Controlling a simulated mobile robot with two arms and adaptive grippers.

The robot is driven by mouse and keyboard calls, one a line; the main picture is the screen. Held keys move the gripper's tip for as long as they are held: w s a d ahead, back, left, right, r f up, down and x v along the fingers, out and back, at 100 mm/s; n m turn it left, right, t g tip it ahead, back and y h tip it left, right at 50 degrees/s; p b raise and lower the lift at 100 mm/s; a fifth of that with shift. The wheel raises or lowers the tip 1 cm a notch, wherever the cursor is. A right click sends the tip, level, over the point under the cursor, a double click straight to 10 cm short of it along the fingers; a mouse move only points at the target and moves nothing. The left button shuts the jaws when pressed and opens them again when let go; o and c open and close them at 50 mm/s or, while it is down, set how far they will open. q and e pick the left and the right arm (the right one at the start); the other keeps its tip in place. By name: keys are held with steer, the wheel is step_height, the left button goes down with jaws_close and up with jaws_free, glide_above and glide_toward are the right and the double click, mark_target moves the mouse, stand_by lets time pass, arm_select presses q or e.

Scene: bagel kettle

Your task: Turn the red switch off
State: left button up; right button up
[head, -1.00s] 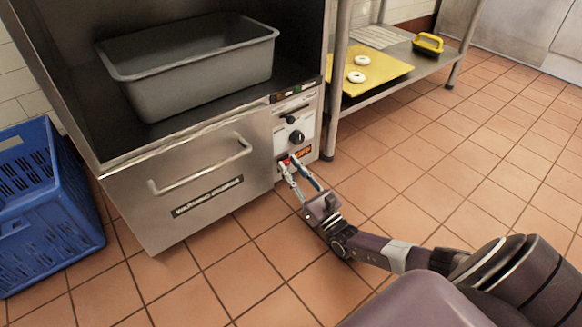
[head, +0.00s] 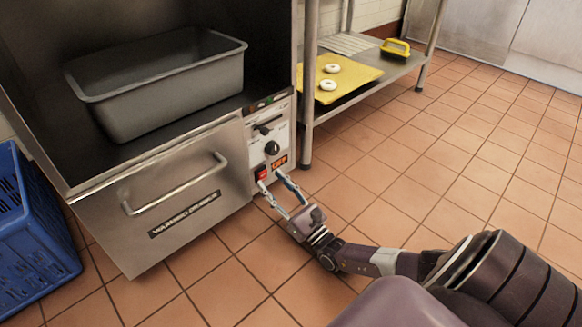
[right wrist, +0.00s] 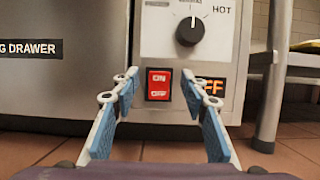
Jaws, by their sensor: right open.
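The red switch (right wrist: 158,84) is a rocker marked ON at the top and OFF at the bottom, low on the pale control panel (right wrist: 175,50). In the head view the switch (head: 262,173) is partly behind my right gripper. My right gripper (head: 270,180) is open in front of the panel. In the right wrist view my right gripper (right wrist: 158,85) has one finger on each side of the switch, with nothing between them. I cannot tell whether the fingertips touch the panel. An orange OFF label (head: 279,161) sits right of the switch, partly hidden by a finger in the wrist view.
A black knob (right wrist: 190,30) is above the switch. The warming drawer (head: 170,195) is shut, with a grey tub (head: 165,90) above it. A steel table (head: 380,75) with a yellow board stands right. A blue crate (head: 35,225) is left. The right floor is clear.

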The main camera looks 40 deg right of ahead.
steer(key=s, duration=1.1)
steer(key=shift+d, duration=0.4)
steer(key=shift+w+r, duration=0.1)
